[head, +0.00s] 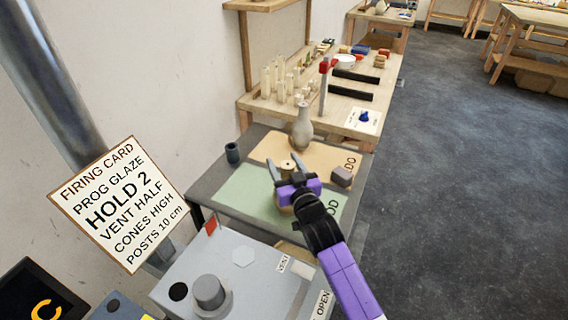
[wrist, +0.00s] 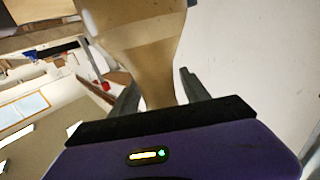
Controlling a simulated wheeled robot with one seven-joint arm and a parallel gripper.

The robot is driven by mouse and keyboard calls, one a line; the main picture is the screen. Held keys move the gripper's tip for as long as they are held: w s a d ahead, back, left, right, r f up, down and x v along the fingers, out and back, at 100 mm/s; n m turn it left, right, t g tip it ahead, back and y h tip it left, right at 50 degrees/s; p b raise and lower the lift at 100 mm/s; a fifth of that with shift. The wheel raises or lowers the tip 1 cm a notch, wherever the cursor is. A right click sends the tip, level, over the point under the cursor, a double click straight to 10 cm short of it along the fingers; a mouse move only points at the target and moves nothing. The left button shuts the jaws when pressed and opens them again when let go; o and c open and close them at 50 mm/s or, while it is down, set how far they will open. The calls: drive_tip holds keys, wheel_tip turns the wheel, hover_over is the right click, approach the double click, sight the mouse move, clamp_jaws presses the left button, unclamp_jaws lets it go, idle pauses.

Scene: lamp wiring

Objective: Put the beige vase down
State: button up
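The beige vase (wrist: 150,50) fills the upper middle of the wrist view, and its narrow neck lies between my two fingers. In the head view my gripper (head: 285,165) is over the green mat (head: 242,190). The vase's rim (head: 288,164) shows between the fingers and part of its round body shows below them. The fingers flank the neck closely and appear shut on it. My gripper covers much of the vase in the head view, and I cannot tell whether its base touches the mat.
A grey-beige vase (head: 302,128) stands on the tan mat (head: 268,148) behind. A dark cup (head: 232,153) is at the table's left, and a grey-mauve block (head: 341,176) at the right. A grey box with a knob (head: 209,291) stands in front. Green mat shows bare left of my gripper.

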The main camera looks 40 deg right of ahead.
drive_tip(key=shift+r, duration=0.2)
drive_tip(key=shift+s+a+f, duration=0.1)
drive_tip(key=shift+s, duration=0.2)
drive_tip(key=b+v, duration=0.1)
drive_tip(key=v, duration=1)
drive_tip(key=shift+s+b, duration=0.2)
drive_tip(key=shift+b, duration=0.15)
drive_tip(key=s+a+f+n+y, duration=0.2)
drive_tip(key=s+a+y, duration=0.1)
drive_tip(key=s+a, duration=0.6)
drive_tip(key=s+a+f+n+y, duration=0.1)
drive_tip(key=s+a+f+y, duration=0.1)
drive_tip(key=s+a, duration=0.65)
drive_tip(key=s+r+n+g+y, duration=0.1)
drive_tip(key=s+r+y, duration=0.1)
drive_tip(key=s, duration=0.8)
drive_tip(key=shift+a+r+n, duration=0.4)
drive_tip(key=shift+a+r, duration=0.05)
drive_tip(key=shift+r, duration=0.15)
drive_tip(key=shift+o, duration=0.6)
drive_tip(key=shift+s+a+r+g+y, duration=0.1)
drive_tip(key=shift+s+r+g+y, duration=0.2)
drive_tip(key=shift+s, duration=0.15)
